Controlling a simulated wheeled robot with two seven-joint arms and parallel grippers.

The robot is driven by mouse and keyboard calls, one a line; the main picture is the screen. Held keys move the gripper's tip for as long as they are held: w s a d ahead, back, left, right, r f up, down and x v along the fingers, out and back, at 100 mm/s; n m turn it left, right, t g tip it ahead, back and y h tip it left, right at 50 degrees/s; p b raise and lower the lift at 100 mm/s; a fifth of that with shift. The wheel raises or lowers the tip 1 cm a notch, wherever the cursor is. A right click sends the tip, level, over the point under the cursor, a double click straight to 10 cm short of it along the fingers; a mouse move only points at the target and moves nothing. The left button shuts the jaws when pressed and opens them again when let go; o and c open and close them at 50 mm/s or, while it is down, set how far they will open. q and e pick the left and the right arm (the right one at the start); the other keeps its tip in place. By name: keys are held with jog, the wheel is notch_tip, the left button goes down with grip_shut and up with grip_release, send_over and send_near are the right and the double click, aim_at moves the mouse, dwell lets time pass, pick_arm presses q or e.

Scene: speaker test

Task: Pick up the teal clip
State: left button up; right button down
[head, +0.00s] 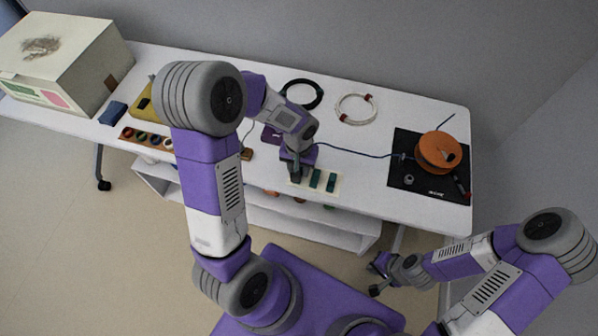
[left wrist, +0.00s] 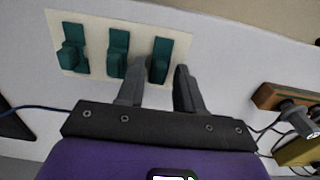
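Three teal clips sit in a row on a cream card (left wrist: 90,38) in the left wrist view: one at the left (left wrist: 73,48), one in the middle (left wrist: 117,50) and one at the right (left wrist: 160,58). My left gripper (left wrist: 161,72) is open, with its fingertips on either side of the right clip; I cannot tell whether they touch it. In the head view my left gripper (head: 296,176) covers most of that clip, while the middle clip (head: 315,179) and the far one (head: 330,184) show beside it. My right gripper (head: 378,276) appears open and empty, off the table's front edge.
An orange spool (head: 437,150) stands on a black mat (head: 402,174) at the right. A blue cable (head: 350,153) runs towards it. Wire coils, one black (head: 302,84) and one white (head: 344,105), lie at the back. A large box (head: 60,60) stands far left.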

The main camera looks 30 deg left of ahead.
pick_arm(q)
grip_shut()
jog(key=shift+r, duration=0.1)
notch_tip(320, 180, up, 10)
jog(key=p, duration=0.3)
